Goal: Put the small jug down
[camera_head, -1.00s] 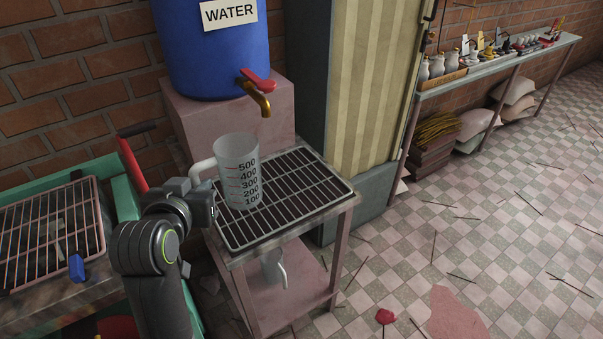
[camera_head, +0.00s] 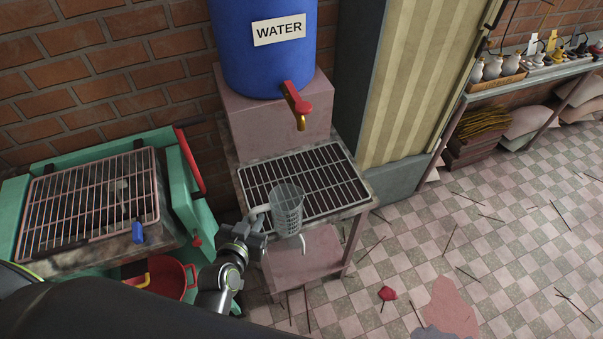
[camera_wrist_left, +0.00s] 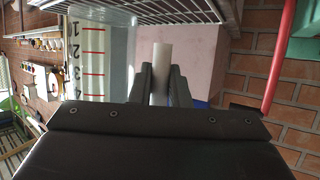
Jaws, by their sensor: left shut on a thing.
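The small jug (camera_head: 288,200) is clear with a graduated scale and a pale side handle. It is upright at the front edge of the black-slotted drain rack (camera_head: 325,170) below the water tap. My left gripper (camera_head: 258,222) is shut on the jug's handle, at the jug's left. The wrist view shows the handle (camera_wrist_left: 161,75) between the two fingers and the jug's red-marked wall (camera_wrist_left: 95,60) beside them. The rack's wire edge (camera_wrist_left: 190,12) shows close to the jug's base; I cannot tell whether they touch. My right gripper is not in view.
A blue water barrel (camera_head: 262,55) with a red-handled tap (camera_head: 298,105) stands behind the rack on a pink block (camera_head: 280,125). A green-framed grill (camera_head: 90,200) and a red bucket (camera_head: 180,285) are at left. The rack's back and right areas are clear.

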